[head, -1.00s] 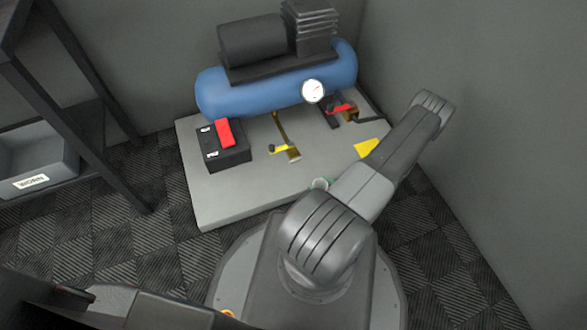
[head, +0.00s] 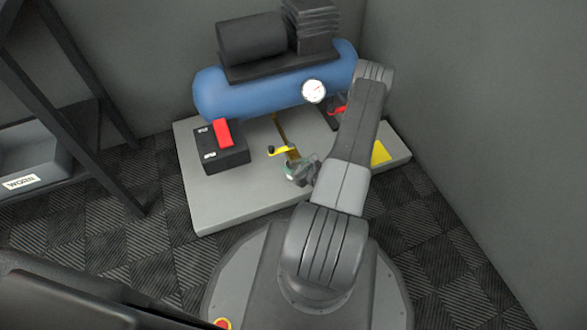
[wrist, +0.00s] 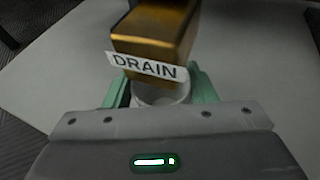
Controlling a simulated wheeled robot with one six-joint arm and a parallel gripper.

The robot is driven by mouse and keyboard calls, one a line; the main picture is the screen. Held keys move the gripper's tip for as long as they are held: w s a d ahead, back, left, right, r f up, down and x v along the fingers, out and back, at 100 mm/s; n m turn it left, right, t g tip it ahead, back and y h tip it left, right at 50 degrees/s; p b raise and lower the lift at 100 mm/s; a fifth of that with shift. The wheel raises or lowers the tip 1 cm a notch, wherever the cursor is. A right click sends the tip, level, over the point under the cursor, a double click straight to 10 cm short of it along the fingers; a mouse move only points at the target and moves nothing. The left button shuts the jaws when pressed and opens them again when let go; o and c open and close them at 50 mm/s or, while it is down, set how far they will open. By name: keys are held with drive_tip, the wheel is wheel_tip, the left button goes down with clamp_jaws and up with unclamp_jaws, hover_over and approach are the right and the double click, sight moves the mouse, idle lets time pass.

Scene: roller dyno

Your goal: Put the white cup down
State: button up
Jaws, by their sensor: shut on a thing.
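The white cup (wrist: 160,98) shows in the wrist view between the two green fingers of my gripper (wrist: 160,91). My gripper is shut on the cup, and only part of the rim and wall shows. A brass drain block (wrist: 155,35) labelled DRAIN hangs over the far side of the cup. In the head view my gripper (head: 302,172) is over the grey slab (head: 230,195), just in front of the yellow lever (head: 283,150). The cup is hard to make out there. I cannot tell whether its base touches the slab.
A blue tank (head: 250,95) with a round gauge (head: 313,91) stands at the back of the slab. A black box with a red switch (head: 224,132) is left of my gripper. A yellow patch (head: 380,153) lies to the right. The slab's front left is clear.

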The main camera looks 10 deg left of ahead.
drive_tip(key=shift+s+d+f, duration=0.1)
drive_tip(key=shift+d+f, duration=0.05)
drive_tip(key=shift+f, duration=0.45)
drive_tip(key=shift+f, duration=0.15)
drive_tip(key=o, duration=1)
drive_tip(key=p+v, duration=0.3)
drive_tip(key=v, duration=0.9)
drive_tip(key=shift+s+p, duration=0.1)
drive_tip(key=shift+p, duration=0.25)
